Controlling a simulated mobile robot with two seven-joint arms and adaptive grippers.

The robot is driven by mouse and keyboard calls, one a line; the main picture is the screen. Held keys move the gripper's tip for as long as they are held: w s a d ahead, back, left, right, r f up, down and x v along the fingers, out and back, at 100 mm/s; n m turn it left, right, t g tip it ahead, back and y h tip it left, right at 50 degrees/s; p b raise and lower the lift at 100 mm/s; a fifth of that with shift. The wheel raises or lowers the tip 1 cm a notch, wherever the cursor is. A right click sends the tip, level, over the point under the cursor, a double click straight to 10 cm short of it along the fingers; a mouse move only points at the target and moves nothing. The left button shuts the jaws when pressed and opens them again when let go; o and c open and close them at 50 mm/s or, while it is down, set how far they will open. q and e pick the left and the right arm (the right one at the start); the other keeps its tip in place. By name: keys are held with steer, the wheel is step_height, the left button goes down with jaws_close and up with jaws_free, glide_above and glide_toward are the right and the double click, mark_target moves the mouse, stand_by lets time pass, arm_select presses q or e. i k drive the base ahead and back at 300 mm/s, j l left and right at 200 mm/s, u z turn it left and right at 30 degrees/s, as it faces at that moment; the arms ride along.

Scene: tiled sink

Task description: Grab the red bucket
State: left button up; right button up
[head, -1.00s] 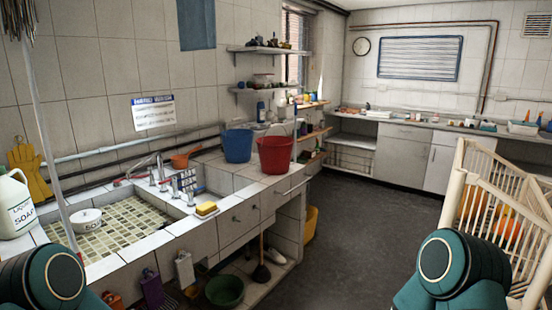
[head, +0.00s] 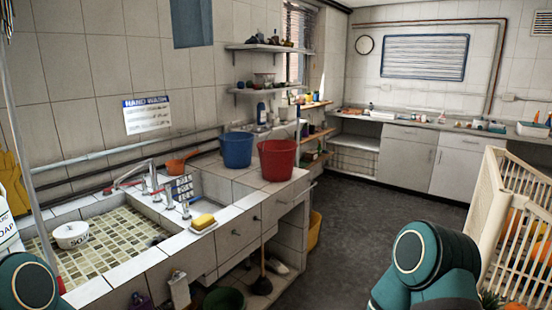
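The red bucket (head: 277,161) stands upright on the tiled counter (head: 244,189), near its right end. A blue bucket (head: 237,150) stands just left of it and a little behind. Neither of my grippers shows in the head view. Only teal, round parts of my arms show at the bottom left and bottom right, well short of the bucket. Nothing hides the front of the red bucket.
The tiled sink (head: 105,239) holds a white soap bowl (head: 71,235). A wooden crib-like pen (head: 510,235) stands at the right. Dark floor (head: 350,215) is clear between counter and pen.

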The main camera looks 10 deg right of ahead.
mark_target(277, 157)
steer(key=i+z, duration=0.3)
steer(key=i, duration=0.35)
steer(key=i+j+z, duration=0.25)
steer(key=i, duration=0.4)
steer(key=i+l+z, duration=0.1)
steer(key=i+z, duration=0.2)
steer(key=i, duration=0.35)
steer(key=i+z, duration=0.3)
steer(key=i, duration=0.35)
